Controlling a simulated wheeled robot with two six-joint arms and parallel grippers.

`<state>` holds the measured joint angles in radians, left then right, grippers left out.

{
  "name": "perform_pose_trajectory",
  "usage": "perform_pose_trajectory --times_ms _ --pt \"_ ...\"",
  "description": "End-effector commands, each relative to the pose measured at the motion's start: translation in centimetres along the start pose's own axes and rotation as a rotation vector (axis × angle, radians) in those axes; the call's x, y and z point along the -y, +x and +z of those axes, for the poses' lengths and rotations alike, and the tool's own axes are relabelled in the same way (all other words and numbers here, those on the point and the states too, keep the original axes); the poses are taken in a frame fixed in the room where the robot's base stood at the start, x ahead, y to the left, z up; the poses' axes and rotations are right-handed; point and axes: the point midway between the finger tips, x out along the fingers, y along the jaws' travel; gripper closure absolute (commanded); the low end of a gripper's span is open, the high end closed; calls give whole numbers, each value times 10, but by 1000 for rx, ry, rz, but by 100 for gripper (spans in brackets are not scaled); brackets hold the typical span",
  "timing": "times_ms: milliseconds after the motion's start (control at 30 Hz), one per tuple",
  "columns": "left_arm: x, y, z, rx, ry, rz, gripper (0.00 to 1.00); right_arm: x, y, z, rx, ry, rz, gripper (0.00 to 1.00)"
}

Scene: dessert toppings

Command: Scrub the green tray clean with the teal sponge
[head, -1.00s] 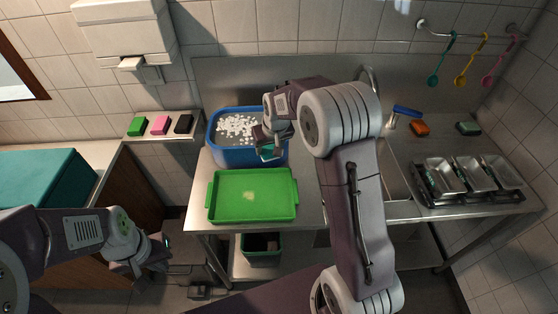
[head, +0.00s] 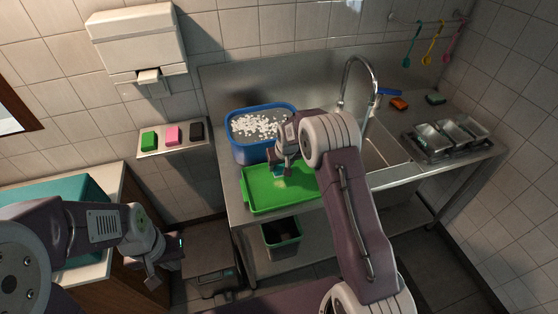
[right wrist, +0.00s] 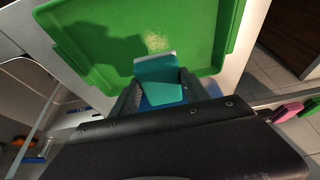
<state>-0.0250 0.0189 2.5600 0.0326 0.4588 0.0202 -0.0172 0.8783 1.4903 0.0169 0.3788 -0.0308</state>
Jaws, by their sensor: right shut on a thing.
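The green tray (head: 258,198) lies on the steel table in front of the blue tub. A pale yellowish smudge (right wrist: 157,42) marks its floor in the right wrist view, where the tray (right wrist: 95,38) fills the upper part. My right gripper (head: 284,170) is over the tray, shut on the teal sponge (right wrist: 159,82). I cannot tell whether the sponge touches the tray. My left gripper (head: 156,282) hangs at the lower left, away from the table; its jaw opening is unclear.
The blue tub (head: 252,154) with white foam stands behind the tray. Green, pink and black sponges lie on a wall shelf (head: 172,148) at left. The sink and faucet (head: 362,75) are at right, with metal pans (head: 450,135) beyond. A dark bin (head: 283,236) is below.

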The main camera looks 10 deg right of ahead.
Motion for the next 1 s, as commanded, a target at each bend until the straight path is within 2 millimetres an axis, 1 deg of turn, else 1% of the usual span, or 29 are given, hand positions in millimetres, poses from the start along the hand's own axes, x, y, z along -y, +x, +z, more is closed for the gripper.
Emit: perform_pose_trajectory --times_ms 133,233,500,600,700,1000 --pt "0 4 0 0 0 0 100 0 5 2 -1 -1 0 79" --pt "0 11 1 0 0 0 100 0 13 5 -1 -1 0 79" --pt "1 37 4 0 0 0 100 0 45 19 0 0 0 79" --pt "1 43 4 0 0 0 100 0 53 22 0 0 0 79" --pt "1 44 5 0 0 0 100 0 56 23 -1 -1 0 79" --pt "1 43 4 0 0 0 100 0 55 22 -1 0 0 79"
